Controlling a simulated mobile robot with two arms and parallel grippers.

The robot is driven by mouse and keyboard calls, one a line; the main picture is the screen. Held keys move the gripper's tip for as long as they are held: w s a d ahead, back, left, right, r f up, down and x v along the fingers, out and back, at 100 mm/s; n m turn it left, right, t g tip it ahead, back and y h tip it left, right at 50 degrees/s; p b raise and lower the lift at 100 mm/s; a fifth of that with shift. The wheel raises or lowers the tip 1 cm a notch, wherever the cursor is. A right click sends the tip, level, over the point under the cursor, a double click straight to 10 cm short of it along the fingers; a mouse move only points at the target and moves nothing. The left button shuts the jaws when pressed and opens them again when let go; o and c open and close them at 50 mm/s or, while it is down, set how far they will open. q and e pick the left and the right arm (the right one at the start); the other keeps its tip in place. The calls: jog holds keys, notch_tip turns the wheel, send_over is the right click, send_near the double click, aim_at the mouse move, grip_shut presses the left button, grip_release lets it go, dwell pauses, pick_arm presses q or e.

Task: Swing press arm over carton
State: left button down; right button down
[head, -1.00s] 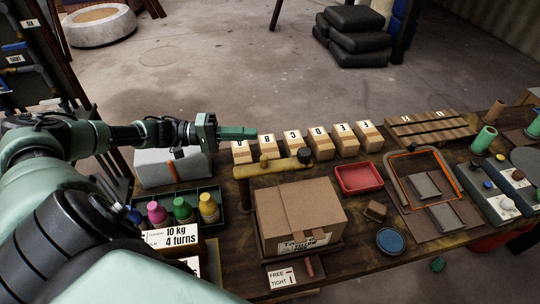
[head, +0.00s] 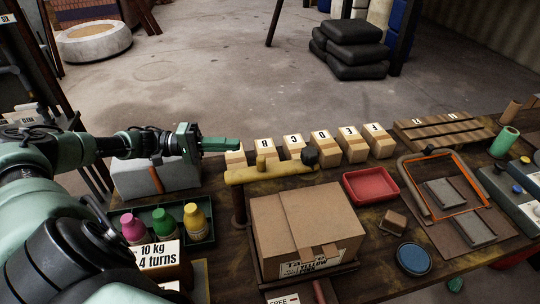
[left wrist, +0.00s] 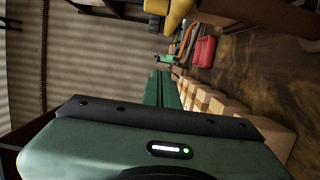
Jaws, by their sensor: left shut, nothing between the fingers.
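The press arm (head: 270,173) is a yellow bar with a dark knob (head: 310,157) at its right end. It sits on an upright post at its left and runs along the far side of the brown carton (head: 305,220), not across its middle. The closed carton sits on a low base. My left gripper (head: 237,144) is shut and empty, pointing right, behind the press arm and apart from it in the picture. Its fingers (left wrist: 160,90) also show in the left wrist view, with the yellow press arm (left wrist: 178,14) at the top. My right gripper is not in view.
Lettered boxes (head: 321,147) stand in a row behind the press arm, close to my left gripper. Colourful bottles (head: 197,222) stand in a tray at left. A red tray (head: 371,185) and blue round lid (head: 413,257) lie right of the carton.

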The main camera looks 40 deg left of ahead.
aim_at(273, 165)
pick_arm(q)
jog(key=shift+d, duration=0.1)
jog(key=w+d+p, duration=0.3)
jog(key=d, duration=0.8)
jog(key=shift+p, duration=0.35)
jog(key=shift+d, duration=0.1)
